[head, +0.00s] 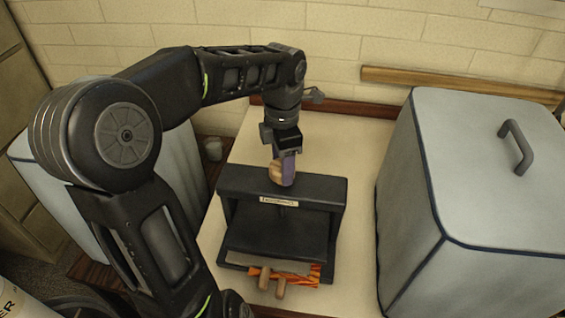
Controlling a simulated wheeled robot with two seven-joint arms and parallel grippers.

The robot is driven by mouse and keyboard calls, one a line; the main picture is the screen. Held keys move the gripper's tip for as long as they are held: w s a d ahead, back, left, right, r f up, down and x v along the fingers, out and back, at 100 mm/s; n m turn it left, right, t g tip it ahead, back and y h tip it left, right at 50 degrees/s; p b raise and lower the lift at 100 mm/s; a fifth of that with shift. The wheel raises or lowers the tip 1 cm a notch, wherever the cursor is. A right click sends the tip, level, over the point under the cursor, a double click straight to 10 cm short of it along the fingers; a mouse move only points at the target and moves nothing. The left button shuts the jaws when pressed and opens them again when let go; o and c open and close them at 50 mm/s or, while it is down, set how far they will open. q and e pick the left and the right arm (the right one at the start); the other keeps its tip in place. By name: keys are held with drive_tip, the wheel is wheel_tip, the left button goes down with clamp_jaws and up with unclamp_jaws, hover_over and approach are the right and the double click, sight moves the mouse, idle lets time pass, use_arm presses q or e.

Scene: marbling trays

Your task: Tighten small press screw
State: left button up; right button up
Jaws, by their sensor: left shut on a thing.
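The small press (335,197) is a black frame with a label on its top beam, standing on the cream table. My left gripper (283,165) points down above the middle of the top beam. It is shut on the wooden handle of the press screw (274,172), which is partly hidden by the fingers. Below the beam is a dark plate (280,236). My right gripper is not in view.
A large pale box with a grey handle (480,190) stands close on the right. Wooden pegs and an orange marbled piece (306,277) lie at the press's front. A wooden strip (455,84) runs along the back wall. The table (345,140) is bare behind the press.

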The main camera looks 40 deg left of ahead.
use_arm(q)
drive_tip(key=c, duration=0.6)
drive_tip(key=shift+m, duration=0.4)
drive_tip(key=shift+m+b, duration=0.6)
drive_tip(key=shift+m, duration=0.6)
drive_tip(key=m+b, duration=0.1)
drive_tip(key=m, duration=0.3)
drive_tip(key=shift+m, duration=0.3)
drive_tip(key=m, duration=1.1)
